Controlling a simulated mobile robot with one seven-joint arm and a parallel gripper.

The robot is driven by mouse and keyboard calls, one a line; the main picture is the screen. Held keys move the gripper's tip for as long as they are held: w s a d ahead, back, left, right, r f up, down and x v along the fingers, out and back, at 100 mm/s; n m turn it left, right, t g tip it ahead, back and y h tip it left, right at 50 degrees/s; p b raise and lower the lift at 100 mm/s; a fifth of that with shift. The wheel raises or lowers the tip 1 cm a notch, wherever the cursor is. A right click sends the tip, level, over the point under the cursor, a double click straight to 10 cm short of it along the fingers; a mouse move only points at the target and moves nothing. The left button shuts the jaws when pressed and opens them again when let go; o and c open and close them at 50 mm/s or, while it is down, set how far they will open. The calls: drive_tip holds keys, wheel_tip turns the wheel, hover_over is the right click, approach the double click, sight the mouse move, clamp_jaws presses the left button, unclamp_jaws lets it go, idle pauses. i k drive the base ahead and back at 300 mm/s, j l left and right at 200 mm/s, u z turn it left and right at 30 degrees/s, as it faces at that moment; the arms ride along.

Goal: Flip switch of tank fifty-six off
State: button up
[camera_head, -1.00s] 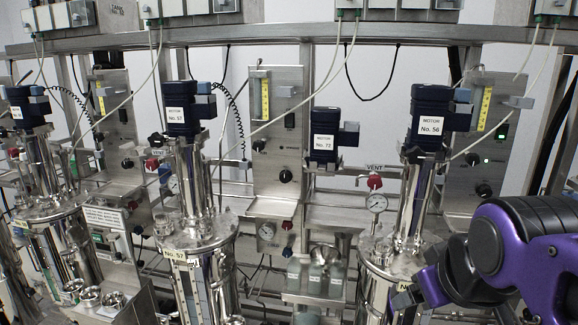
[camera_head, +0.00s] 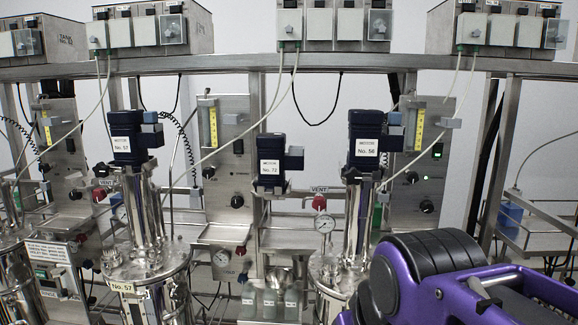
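The tank of motor No. 56 (camera_head: 364,147) stands right of centre, a steel vessel under a dark blue motor with a white label. To its right is a steel control panel (camera_head: 425,160) with a yellow-scaled flow tube, a small lit green light (camera_head: 437,151) and dark knobs (camera_head: 427,206). A grey control box (camera_head: 500,28) with switch covers sits on the shelf above right; its tank number is not readable. My purple and black arm fills the lower right, in front of the tank's lower part. My gripper's fingertips do not show.
Motors No. 57 (camera_head: 127,137) and No. 72 (camera_head: 270,160) stand to the left. More control boxes (camera_head: 335,25) line the steel shelf (camera_head: 230,64), with thin hoses hanging down. A gauge (camera_head: 325,224) and red vent knob (camera_head: 319,202) are left of tank 56.

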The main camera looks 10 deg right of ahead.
sight(438, 147)
drive_tip(key=z, duration=1.05)
